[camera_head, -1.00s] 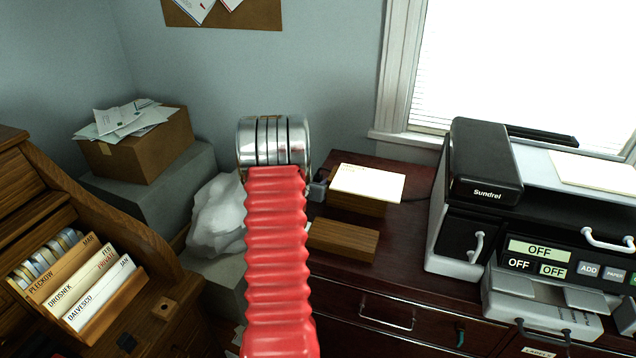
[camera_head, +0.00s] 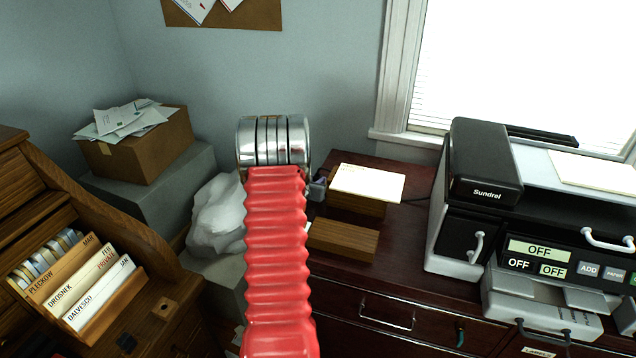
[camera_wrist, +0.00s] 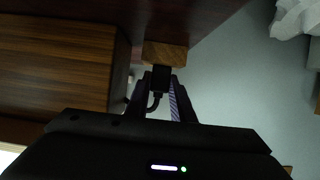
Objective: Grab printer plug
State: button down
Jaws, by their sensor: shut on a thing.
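My gripper (camera_wrist: 160,88) is shut on a small black plug (camera_wrist: 161,77) with a short dark cord curling down from it in the wrist view. A small wooden block (camera_wrist: 165,54) lies just beyond the plug in that view; I cannot tell whether the two touch. In the head view my red ribbed arm with its metal joint covers most of the gripper. Only a small dark grey part (camera_head: 318,189) shows to the right of the joint, by the dresser's left edge. The printer (camera_head: 485,165), marked Sundrel, stands on the dresser at right, its displays reading OFF.
A wooden box with a pale card (camera_head: 367,182) and a lower wooden block (camera_head: 343,240) sit on the dark dresser (camera_head: 410,240). A white bag (camera_head: 218,213) and a cardboard box (camera_head: 140,145) are at left. A desk with file cards (camera_head: 85,290) stands at lower left.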

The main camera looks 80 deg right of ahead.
jog(key=shift+r, duration=0.15)
notch_tip(320, 180, up, 10)
dwell(0.7)
dwell(0.5)
